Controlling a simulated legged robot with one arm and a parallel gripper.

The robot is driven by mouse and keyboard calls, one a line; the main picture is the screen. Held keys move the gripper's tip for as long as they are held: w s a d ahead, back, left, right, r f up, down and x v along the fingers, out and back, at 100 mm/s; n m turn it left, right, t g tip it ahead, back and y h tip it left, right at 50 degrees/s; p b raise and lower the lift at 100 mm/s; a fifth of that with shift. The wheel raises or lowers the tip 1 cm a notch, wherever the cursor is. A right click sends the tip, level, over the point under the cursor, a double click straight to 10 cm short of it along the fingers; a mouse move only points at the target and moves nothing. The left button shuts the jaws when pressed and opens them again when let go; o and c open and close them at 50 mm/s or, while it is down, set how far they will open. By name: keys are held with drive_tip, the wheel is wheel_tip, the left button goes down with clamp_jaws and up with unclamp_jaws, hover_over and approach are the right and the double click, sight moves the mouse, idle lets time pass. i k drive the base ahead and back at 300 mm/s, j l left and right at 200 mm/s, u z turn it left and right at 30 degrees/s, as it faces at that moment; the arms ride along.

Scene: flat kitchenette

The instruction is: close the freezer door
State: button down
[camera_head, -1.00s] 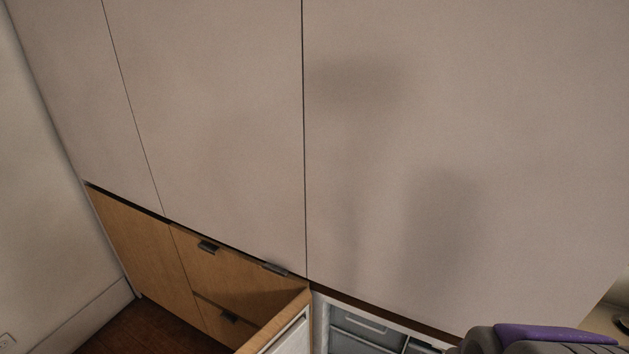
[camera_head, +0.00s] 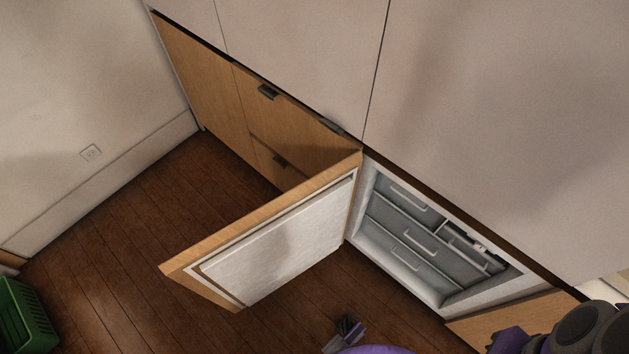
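The freezer door (camera_head: 285,240) stands wide open, swung out from the cabinet front into the room. Its white inner panel faces right and its top edge is wood. The freezer compartment (camera_head: 405,235) is exposed to the right of the door, with grey drawers with light handles inside. My gripper (camera_head: 349,326) shows at the bottom edge, in front of the freezer opening and to the right of the door's free end. It appears apart from the door. Its fingers are small and dark here, so I cannot tell whether they are open. The door's outer face is hidden.
Wooden drawers and cabinets (camera_head: 205,75) with dark handles stand behind the door at left. A green crate (camera_head: 25,318) sits at the bottom left. The wood floor (camera_head: 120,230) left of the door is clear.

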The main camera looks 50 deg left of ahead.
sight(241, 263)
drive_tip(key=k+j+z, duration=0.1)
drive_tip(key=z, duration=0.3)
drive_tip(key=k+z, duration=0.55)
drive_tip(key=z, duration=0.2)
drive_tip(key=k+z, duration=0.2)
drive_tip(key=z, duration=0.2)
drive_tip(key=k+j+z, duration=0.15)
drive_tip(key=k+z, duration=0.65)
drive_tip(key=k, duration=0.25)
drive_tip(key=k+l+z, duration=0.2)
drive_tip(key=k+z, duration=0.25)
drive_tip(key=k+j+z, duration=0.1)
drive_tip(key=k, duration=0.35)
drive_tip(key=k+j+z, duration=0.1)
drive_tip(key=k, duration=0.3)
drive_tip(key=k+u, duration=0.1)
drive_tip(key=u, duration=2.1)
drive_tip(key=k+j+u, duration=0.1)
drive_tip(key=k+j, duration=0.25)
drive_tip(key=j, duration=0.25)
drive_tip(key=k+j+u, duration=0.15)
drive_tip(key=k+j, duration=0.05)
drive_tip(key=j, duration=0.1)
